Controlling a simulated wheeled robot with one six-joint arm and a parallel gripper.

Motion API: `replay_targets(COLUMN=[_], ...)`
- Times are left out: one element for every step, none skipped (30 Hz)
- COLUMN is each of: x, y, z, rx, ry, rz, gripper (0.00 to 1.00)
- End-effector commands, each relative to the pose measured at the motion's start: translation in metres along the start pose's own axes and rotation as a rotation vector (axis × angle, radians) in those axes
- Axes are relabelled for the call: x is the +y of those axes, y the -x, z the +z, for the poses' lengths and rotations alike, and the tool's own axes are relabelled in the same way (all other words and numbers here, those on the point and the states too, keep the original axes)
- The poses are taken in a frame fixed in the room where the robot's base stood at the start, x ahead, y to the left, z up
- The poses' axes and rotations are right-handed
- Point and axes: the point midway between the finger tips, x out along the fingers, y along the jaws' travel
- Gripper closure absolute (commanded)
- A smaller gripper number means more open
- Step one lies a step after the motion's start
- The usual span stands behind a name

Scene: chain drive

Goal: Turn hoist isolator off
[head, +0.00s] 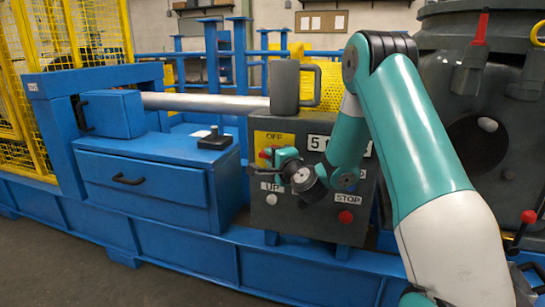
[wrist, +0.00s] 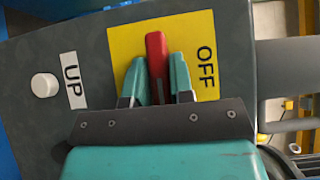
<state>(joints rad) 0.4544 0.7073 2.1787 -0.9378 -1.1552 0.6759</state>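The hoist isolator's red handle (wrist: 156,50) sits on a yellow plate (wrist: 123,44) marked OFF (wrist: 205,66). It lies crosswise to the direction from the plate's middle to the OFF label. My gripper (wrist: 159,72) has one teal finger on each side of the handle, close against it, and looks shut on it.
Below the isolator are a white UP button (head: 271,199) and a red STOP button (head: 345,216). A grey mug-shaped part (head: 285,88) stands on top of the box. A blue drawer cabinet (head: 150,185) is left; a dark machine housing (head: 480,100) is right.

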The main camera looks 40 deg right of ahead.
Motion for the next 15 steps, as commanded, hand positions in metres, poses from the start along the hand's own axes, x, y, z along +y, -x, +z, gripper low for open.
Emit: replay_targets(x=[-0.0001, -0.0001, -0.0001, -0.0001, -0.0001, -0.0002, -0.0004, -0.0007, -0.0012, -0.0017, -0.0022, -0.0029, -0.0035, -0.0043, -0.0055], y=[0.0001, 0.0001, 0.0001, 0.0001, 0.0002, 0.0002, 0.0002, 0.0002, 0.0002, 0.0003, 0.0003, 0.0003, 0.0003, 0.0003, 0.0004], z=[0.0, 0.0001, 0.0, 0.0, 0.0, 0.0001, 0.0001, 0.0001, 0.0001, 0.0001, 0.0001, 0.0001, 0.0001, 0.0001, 0.0], rx=[0.0, 0.0, 0.0, 0.0, 0.0, 0.0, 0.0, 0.0, 0.0, 0.0, 0.0, 0.0, 0.0, 0.0, 0.0], ry=[0.0, 0.0, 0.0, 0.0, 0.0, 0.0, 0.001, 0.001, 0.003, 0.005, 0.007, 0.011, 0.016, 0.021, 0.03], rz=[0.0, 0.0, 0.0, 0.0, 0.0, 0.001, 0.001, 0.002, 0.004, 0.007, 0.01, 0.015, 0.02, 0.025, 0.033], gripper=[0.9, 0.97, 1.0, 1.0, 1.0, 1.0, 1.0, 1.0, 1.0, 1.0, 1.0, 1.0, 1.0, 1.0, 1.0])
